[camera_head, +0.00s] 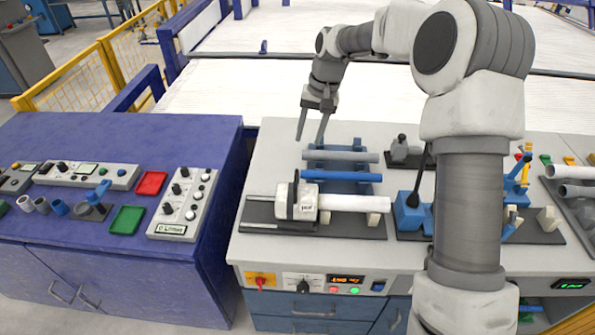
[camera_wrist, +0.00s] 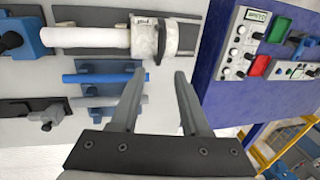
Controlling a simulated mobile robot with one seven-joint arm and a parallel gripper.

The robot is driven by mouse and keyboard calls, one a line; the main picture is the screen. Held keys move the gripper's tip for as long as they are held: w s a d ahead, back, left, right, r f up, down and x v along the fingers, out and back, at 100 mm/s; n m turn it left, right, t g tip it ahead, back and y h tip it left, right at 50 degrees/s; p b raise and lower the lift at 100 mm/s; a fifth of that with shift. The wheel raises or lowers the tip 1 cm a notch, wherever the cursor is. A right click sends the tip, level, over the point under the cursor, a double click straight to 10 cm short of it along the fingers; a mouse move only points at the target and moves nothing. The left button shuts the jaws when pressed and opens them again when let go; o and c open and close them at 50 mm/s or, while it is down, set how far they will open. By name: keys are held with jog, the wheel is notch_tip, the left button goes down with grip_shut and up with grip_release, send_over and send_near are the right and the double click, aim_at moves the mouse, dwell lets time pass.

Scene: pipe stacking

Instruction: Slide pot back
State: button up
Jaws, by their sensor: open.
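The pot, a white block with a black upright plate (camera_head: 303,201), stands on a dark base on the grey workbench. A white pipe (camera_head: 352,203) extends from its right side; whether the pipe's end is inside it cannot be told. In the wrist view the pot (camera_wrist: 146,38) is at the top centre, with the white pipe (camera_wrist: 88,38) to its left. My gripper (camera_head: 309,138) is open and empty, above the bench behind the pot and apart from it. In the wrist view its spread fingers (camera_wrist: 159,75) point toward the pot.
A blue pipe (camera_head: 342,176) and a grey pipe (camera_head: 340,156) lie on a rack behind the pot. A blue device with a black lever (camera_head: 410,212) stands right of the white pipe. A blue cabinet (camera_head: 222,150) with control boxes is at the left.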

aim_at(296, 178)
jog(key=a+f, duration=0.1)
jog(key=f, duration=0.3)
jog(key=a+f+p, duration=0.1)
jog(key=f, duration=0.4)
jog(key=a+f, duration=0.1)
jog(key=f, duration=0.4)
jog(key=shift+w+f+p, duration=0.1)
jog(key=shift+f+p, duration=0.05)
jog(key=shift+p, duration=0.15)
grip_shut()
dwell(0.6)
